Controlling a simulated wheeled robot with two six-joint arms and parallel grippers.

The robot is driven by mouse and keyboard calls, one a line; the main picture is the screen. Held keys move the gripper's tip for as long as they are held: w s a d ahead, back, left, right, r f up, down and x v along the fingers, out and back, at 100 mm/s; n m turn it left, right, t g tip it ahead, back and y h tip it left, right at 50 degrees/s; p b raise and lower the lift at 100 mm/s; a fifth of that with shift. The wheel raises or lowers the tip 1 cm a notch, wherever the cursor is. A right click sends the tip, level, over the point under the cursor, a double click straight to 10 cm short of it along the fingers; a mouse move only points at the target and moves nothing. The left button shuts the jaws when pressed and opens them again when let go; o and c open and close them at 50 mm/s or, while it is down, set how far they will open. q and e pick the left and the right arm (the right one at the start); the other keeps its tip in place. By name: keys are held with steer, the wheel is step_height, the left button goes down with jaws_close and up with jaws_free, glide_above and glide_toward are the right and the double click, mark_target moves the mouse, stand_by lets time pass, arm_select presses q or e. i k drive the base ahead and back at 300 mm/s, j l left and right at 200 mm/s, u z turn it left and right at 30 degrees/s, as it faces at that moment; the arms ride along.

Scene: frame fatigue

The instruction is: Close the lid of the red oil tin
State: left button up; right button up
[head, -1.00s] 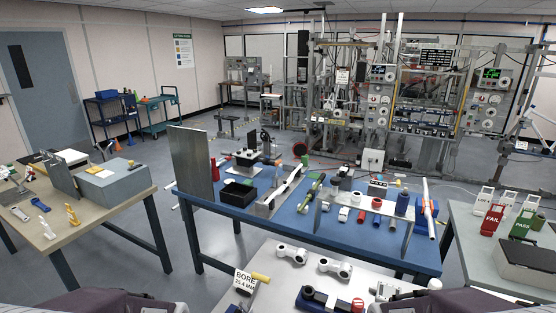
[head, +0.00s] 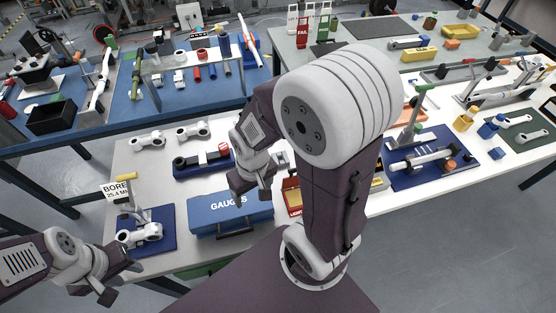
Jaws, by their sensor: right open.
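A red box-like thing (head: 291,198) with a yellowish upper part and lettering on its front stands on the light table. It is probably the red oil tin. My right arm hides much of it, and I cannot make out how its lid stands. My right gripper (head: 252,188) is open and empty, pointing down to the left of the red thing, over the back of the blue GAUGES case. My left gripper (head: 121,281) is open and empty at the table's front left corner, well away from the red thing.
The blue GAUGES case (head: 230,213) lies left of the red thing. A blue mat (head: 163,217) with a metal part and the BORE sign (head: 117,189) are further left. A blue tray (head: 190,168) and metal links lie behind. A blue mat (head: 455,170) with a fixture is at right.

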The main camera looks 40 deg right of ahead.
mark_target(287, 183)
steer(key=z, duration=1.65)
